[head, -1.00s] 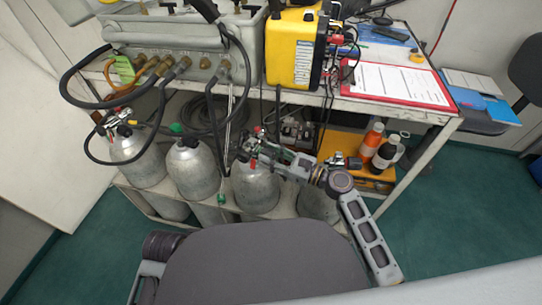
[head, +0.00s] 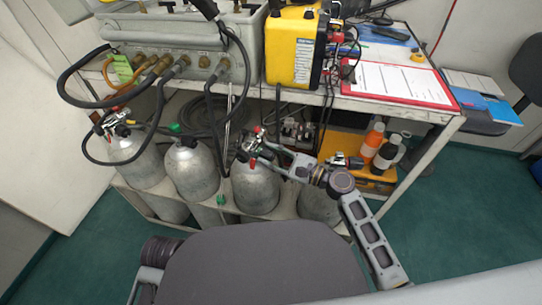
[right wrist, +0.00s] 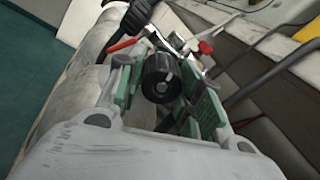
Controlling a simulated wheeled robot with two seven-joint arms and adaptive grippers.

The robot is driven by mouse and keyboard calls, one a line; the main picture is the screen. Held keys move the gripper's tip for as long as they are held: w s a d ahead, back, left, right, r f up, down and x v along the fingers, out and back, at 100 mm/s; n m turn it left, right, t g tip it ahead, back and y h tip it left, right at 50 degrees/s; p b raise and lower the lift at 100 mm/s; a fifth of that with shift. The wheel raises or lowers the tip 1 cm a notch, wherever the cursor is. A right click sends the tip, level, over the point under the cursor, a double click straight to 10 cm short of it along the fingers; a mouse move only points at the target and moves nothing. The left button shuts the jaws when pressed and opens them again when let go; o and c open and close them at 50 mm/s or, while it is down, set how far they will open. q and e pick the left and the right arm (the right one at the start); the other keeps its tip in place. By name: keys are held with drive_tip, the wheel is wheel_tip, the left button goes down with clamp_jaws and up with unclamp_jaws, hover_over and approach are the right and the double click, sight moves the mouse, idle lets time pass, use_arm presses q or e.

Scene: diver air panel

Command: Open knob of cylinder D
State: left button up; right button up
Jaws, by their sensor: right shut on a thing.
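Several grey metal cylinders stand in a row under the bench in the head view. My right gripper (head: 262,150) is at the valve on top of the third cylinder from the left (head: 255,188). In the right wrist view, my right gripper (right wrist: 163,84) has its green fingers on both sides of a black ribbed knob (right wrist: 160,78) and is shut on it. A red-marked valve part (right wrist: 122,46) shows just beyond. The fourth cylinder (head: 318,206) is partly hidden by my right arm. No cylinder letter is readable. My left gripper is out of view.
The bench carries a grey panel with hoses (head: 180,32), a yellow box (head: 291,48) and a red clipboard (head: 398,84). Two bottles (head: 386,152) stand on the lower shelf at right. Black hoses hang before the left cylinders. Green floor is clear at right.

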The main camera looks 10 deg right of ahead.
sight(271, 151)
drive_tip(key=o, duration=1)
drive_tip(key=shift+o, duration=0.2)
drive_tip(key=shift+r, duration=0.1)
drive_tip(key=shift+r, duration=4.85)
drive_tip(key=shift+c, duration=0.2)
